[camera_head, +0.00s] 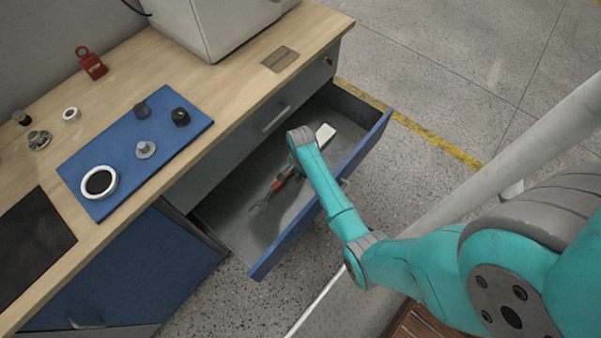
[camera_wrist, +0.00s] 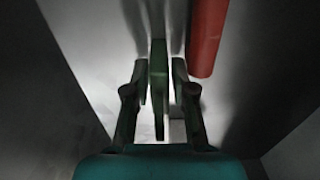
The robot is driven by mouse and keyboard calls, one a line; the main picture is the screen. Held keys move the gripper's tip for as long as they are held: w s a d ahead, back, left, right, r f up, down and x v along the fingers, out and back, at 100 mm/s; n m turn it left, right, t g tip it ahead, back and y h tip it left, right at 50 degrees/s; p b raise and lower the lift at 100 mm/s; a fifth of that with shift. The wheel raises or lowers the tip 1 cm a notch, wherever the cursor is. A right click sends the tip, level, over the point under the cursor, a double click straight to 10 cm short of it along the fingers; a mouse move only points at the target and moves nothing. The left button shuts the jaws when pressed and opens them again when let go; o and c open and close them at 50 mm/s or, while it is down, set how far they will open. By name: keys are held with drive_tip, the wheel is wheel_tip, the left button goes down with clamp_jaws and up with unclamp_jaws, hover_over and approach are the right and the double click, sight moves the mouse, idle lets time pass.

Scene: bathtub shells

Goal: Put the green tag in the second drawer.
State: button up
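The second drawer (camera_head: 240,232), grey inside with a blue front, is pulled open below a shut top drawer (camera_head: 235,143). My arm reaches down into it, and its wrist hides my gripper in the head view. In the wrist view, a thin dark green piece, which looks like the green tag (camera_wrist: 158,75), stands edge-on between the fingers of my gripper (camera_wrist: 160,88). The fingers stand apart on either side of it, with slim gaps showing. The tag is inside the drawer space; I cannot tell whether it touches the floor. It is hidden in the head view.
A red-handled wrench (camera_head: 262,205) lies in the drawer; its red handle (camera_wrist: 207,35) is close right of the fingers. A white object (camera_head: 325,134) is at the drawer's far end. A blue mat (camera_head: 110,155) with several small parts and a red lockout tag (camera_head: 91,64) are on the worktop.

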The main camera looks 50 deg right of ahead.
wheel_tip(320, 180, up, 12)
drive_tip(key=shift+r, duration=0.15)
idle(0.7)
idle(0.4)
